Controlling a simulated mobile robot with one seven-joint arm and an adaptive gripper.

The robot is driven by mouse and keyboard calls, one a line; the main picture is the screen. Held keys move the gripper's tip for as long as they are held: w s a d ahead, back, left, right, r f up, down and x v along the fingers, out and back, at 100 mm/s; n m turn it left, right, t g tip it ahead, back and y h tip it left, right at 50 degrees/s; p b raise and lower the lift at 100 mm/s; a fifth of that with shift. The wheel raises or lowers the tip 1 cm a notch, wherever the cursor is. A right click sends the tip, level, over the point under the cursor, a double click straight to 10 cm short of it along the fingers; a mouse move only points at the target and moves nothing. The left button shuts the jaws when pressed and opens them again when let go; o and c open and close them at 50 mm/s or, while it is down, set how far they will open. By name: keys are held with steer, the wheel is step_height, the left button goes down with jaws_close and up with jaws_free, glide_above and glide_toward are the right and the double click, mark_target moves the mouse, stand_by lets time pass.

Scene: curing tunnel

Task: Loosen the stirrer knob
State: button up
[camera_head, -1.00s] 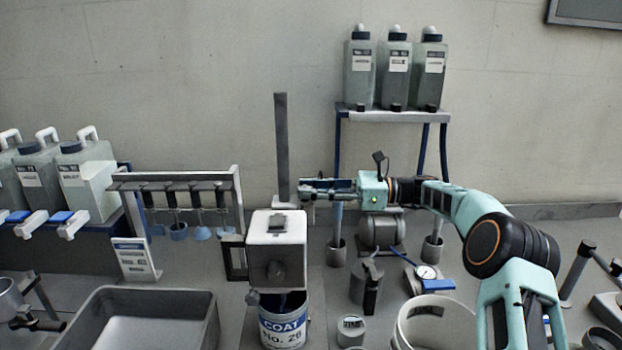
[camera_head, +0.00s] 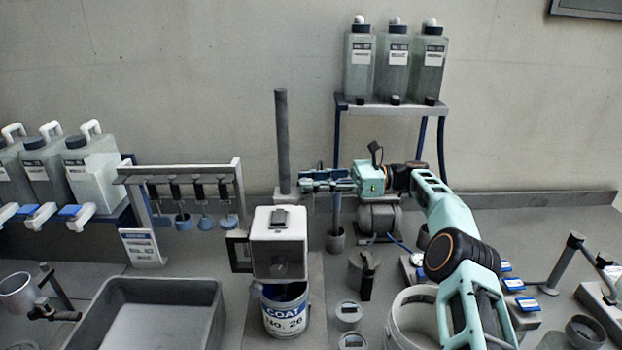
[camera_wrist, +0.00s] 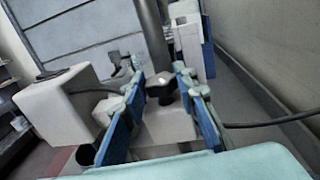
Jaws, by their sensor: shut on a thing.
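The stirrer has a white box head (camera_head: 280,245) and a tall grey column (camera_head: 282,140) behind it. In the wrist view, the column (camera_wrist: 152,35) rises beyond a dark knob (camera_wrist: 162,88), and the white head (camera_wrist: 58,105) is at left. My gripper (camera_wrist: 158,78), with blue fingers, is shut on the knob, one finger on each side of it. In the head view my gripper (camera_head: 306,181) reaches the column from the right, above and behind the head. The knob cannot be made out there. A can labelled COAT No. 26 (camera_head: 285,317) stands under the head.
A rack (camera_head: 180,172) with hanging stirring tools is left of the stirrer. An open grey tray (camera_head: 215,300) lies at front left. A white bucket (camera_head: 398,322) stands at front right, beneath my arm. A shelf (camera_head: 395,107) holds bottles behind.

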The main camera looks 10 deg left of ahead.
stand_by(0.5)
steer(key=o, duration=1.2)
steer(key=shift+c, duration=0.2)
steer(key=t+b, duration=0.1)
steer(key=b, duration=0.2)
steer(key=m+t+b, duration=0.1)
steer(key=b, duration=0.2)
steer(key=shift+s+f+m+y, duration=0.15)
steer(key=shift+f+m+y, duration=0.15)
steer(key=m+t+b, duration=0.1)
steer(key=t+b, duration=0.1)
steer(key=b, duration=0.3)
steer(key=m+t+b, duration=0.2)
steer(key=t+b, duration=0.1)
steer(key=b, duration=0.3)
steer(key=shift+s, duration=0.2)
steer(key=m+t+b, duration=0.1)
steer(key=t+b, duration=0.1)
steer(key=b, duration=0.2)
steer(key=m+t+b, duration=0.2)
steer(key=b, duration=0.3)
steer(key=shift+s+t, duration=0.2)
steer(key=shift+t, duration=0.1)
